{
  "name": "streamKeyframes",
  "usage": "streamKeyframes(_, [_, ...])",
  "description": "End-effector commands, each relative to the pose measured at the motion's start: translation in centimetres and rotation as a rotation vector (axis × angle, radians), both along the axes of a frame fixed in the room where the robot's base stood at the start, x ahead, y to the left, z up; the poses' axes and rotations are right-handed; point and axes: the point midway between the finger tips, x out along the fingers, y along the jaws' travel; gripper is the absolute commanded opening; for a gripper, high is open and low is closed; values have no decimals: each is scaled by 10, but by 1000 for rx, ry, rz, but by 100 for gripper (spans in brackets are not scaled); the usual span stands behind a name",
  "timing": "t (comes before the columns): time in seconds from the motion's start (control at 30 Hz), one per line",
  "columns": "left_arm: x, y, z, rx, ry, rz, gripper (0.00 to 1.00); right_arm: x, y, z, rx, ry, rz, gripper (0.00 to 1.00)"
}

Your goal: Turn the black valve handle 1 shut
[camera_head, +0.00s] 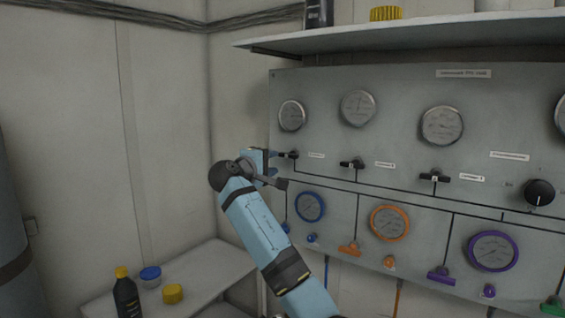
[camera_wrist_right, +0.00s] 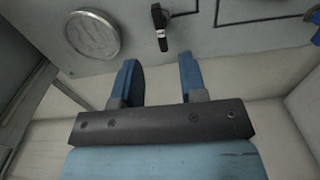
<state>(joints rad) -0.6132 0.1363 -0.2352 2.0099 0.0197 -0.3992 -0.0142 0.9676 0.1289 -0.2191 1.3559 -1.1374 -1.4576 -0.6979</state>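The leftmost black valve handle (camera_head: 291,154), which I take as handle 1, sits on the grey panel under the leftmost gauge. It looks roughly horizontal in the head view. In the right wrist view the black handle (camera_wrist_right: 160,27), with a small white mark, lies ahead of the gap between the fingertips, apart from them. My right gripper (camera_head: 268,165) is close in front of the panel beside this handle and partly hides its left side. The right wrist view shows its two blue fingers (camera_wrist_right: 158,68) spread, with nothing between them. My left gripper is not in view.
More black handles (camera_head: 352,164) (camera_head: 434,177) and a round black knob (camera_head: 540,192) sit to the right. Coloured gauges and valves fill the lower panel. A shelf (camera_head: 430,33) juts out above. A low bench (camera_head: 215,270) with a bottle (camera_head: 127,298) stands at lower left.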

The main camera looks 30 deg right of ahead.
Motion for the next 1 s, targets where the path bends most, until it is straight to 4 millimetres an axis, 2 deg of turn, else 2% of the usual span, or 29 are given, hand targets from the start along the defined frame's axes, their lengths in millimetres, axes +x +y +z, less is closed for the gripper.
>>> streamKeyframes(0.1, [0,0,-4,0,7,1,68,-8,19,-1,2,0,2,39])
streamKeyframes(0.3, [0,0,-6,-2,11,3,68,-14,34,0,0,0,1,39])
streamKeyframes(0.83, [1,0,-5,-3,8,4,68,-15,35,0,0,0,0,39])
streamKeyframes(0.93, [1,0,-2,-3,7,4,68,-13,36,-12,5,8,22,39])
streamKeyframes(1.0, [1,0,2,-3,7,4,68,-10,39,-35,18,19,65,39])
